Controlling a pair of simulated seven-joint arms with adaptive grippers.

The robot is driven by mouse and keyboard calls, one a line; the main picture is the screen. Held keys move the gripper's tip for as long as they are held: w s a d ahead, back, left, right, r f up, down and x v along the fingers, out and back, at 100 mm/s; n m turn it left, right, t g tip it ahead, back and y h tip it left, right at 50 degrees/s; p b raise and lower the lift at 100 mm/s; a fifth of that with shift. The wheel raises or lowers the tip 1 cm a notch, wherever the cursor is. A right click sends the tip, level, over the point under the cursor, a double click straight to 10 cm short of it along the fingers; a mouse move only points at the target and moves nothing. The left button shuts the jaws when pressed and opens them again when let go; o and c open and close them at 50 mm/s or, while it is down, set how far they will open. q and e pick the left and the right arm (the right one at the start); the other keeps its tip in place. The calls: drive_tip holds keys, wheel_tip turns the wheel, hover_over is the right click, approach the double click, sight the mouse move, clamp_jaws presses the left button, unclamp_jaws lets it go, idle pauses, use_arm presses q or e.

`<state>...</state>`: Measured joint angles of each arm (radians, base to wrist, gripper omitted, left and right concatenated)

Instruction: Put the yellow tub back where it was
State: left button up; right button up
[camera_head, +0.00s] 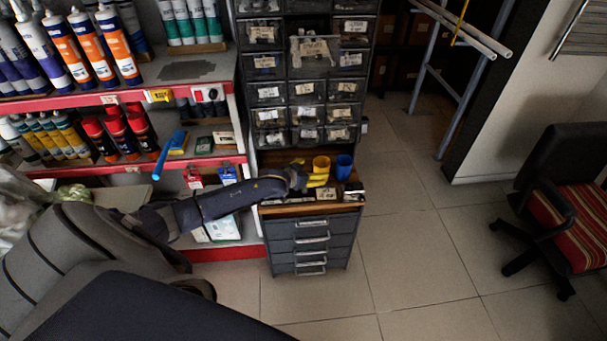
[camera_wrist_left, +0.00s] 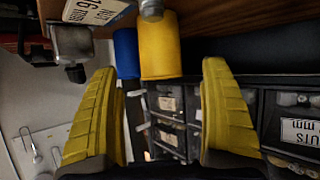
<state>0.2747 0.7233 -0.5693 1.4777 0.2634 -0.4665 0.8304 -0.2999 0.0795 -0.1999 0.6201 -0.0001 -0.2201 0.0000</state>
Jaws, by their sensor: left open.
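The yellow tub (camera_head: 321,164) stands upright on the wooden top of the small grey drawer cabinet, just left of the blue tub (camera_head: 344,167). My left gripper (camera_head: 313,178) reaches in from the left, low in front of the yellow tub. Its yellow fingers are spread and hold nothing. In the left wrist view, the yellow tub (camera_wrist_left: 160,50) shows between and ahead of the open fingertips (camera_wrist_left: 158,68), with clear gaps on both sides. The blue tub (camera_wrist_left: 126,52) is partly hidden behind it there. My right gripper is not in view.
A labelled card (camera_head: 326,194) and small metal items (camera_head: 353,190) lie near the wooden top's front edge. Stacked small drawers (camera_head: 312,90) rise behind. Red-edged shelves (camera_head: 130,97) with cartridges and spray cans stand left. Open floor (camera_head: 420,240) and a chair (camera_head: 570,200) are right.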

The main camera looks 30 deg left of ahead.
use_arm(q)
drive_tip(key=shift+v, duration=2.8)
drive_tip(key=s+d+f+m+t+h, duration=0.1)
drive_tip(key=s+d+h, duration=0.15)
drive_tip(key=d, duration=0.65)
drive_tip(key=s+d+m+t+h, duration=0.1)
drive_tip(key=s+d, duration=0.3)
drive_tip(key=d, duration=0.5)
drive_tip(key=s+a+f+g+y, duration=0.1)
drive_tip(key=s+a+f+g, duration=0.1)
drive_tip(key=s+f, duration=0.75)
drive_tip(key=s+a+f+g+y, duration=0.1)
drive_tip(key=s+f+g+y, duration=0.2)
drive_tip(key=f, duration=1.1)
drive_tip(key=s+a+f+g, duration=0.2)
drive_tip(key=s+f, duration=0.6)
drive_tip(key=f, duration=0.4)
drive_tip(key=s+f+g, duration=0.2)
drive_tip(key=s+f, duration=0.2)
drive_tip(key=s, duration=0.6)
drive_tip(key=s+d+f+g, duration=0.1)
drive_tip(key=s+f, duration=0.4)
drive_tip(key=s, duration=0.6)
drive_tip(key=s+d+f+g, duration=0.1)
drive_tip(key=s+f, duration=0.4)
drive_tip(key=s, duration=0.6)
drive_tip(key=shift+d+m+g, duration=0.15)
drive_tip(key=shift+m+g, duration=0.25)
drive_tip(key=shift+g, duration=0.5)
